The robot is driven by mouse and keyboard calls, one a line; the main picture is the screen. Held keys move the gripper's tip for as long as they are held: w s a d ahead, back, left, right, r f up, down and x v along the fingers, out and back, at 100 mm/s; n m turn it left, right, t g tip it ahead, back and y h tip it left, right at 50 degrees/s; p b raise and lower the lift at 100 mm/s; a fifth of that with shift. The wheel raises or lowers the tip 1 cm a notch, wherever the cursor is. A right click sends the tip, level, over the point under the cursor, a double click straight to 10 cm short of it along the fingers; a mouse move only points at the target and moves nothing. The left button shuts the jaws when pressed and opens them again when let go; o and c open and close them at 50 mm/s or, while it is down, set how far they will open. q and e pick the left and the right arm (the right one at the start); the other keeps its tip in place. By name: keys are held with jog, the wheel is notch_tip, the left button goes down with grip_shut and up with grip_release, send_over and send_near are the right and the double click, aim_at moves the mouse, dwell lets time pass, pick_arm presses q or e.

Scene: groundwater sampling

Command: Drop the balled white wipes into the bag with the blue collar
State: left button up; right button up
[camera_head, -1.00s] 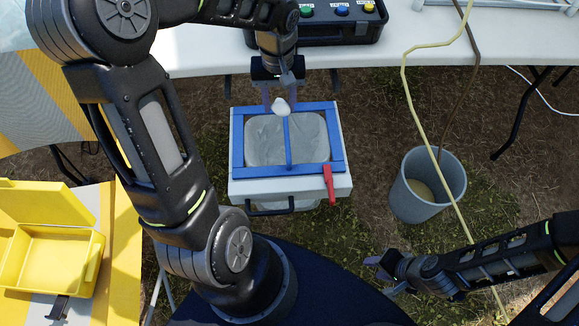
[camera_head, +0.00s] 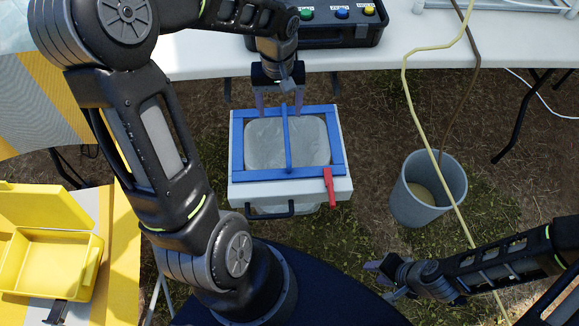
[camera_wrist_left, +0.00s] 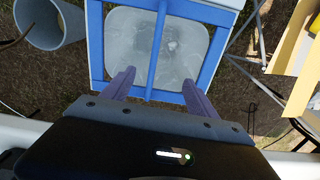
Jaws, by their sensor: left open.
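The bag with the blue collar (camera_head: 237,150) sits in a white box below the table. Its collar is a blue frame with a bar across the middle, over a pale translucent liner (camera_head: 263,145). My left gripper (camera_head: 279,111) is open over the far edge of the collar, its fingers on either side of the bar, with nothing between them. The wrist view shows the same open fingers (camera_wrist_left: 158,78) and a small pale lump (camera_wrist_left: 172,47) inside the liner, too faint to identify surely as a wipe. My right gripper (camera_head: 378,277) is at lower right, fingers apart and empty.
A red clip (camera_head: 329,188) hangs at the collar's near right corner. A grey bucket (camera_head: 402,203) with hoses stands to the right. A black case with coloured buttons (camera_head: 342,14) is on the white table (camera_head: 210,55). An open yellow box (camera_head: 62,262) is at lower left.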

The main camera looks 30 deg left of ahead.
pick_arm(q)
notch_tip(320, 180, up, 8)
jog(key=shift+p, duration=0.45)
jog(key=shift+f, duration=0.1)
dwell(0.7)
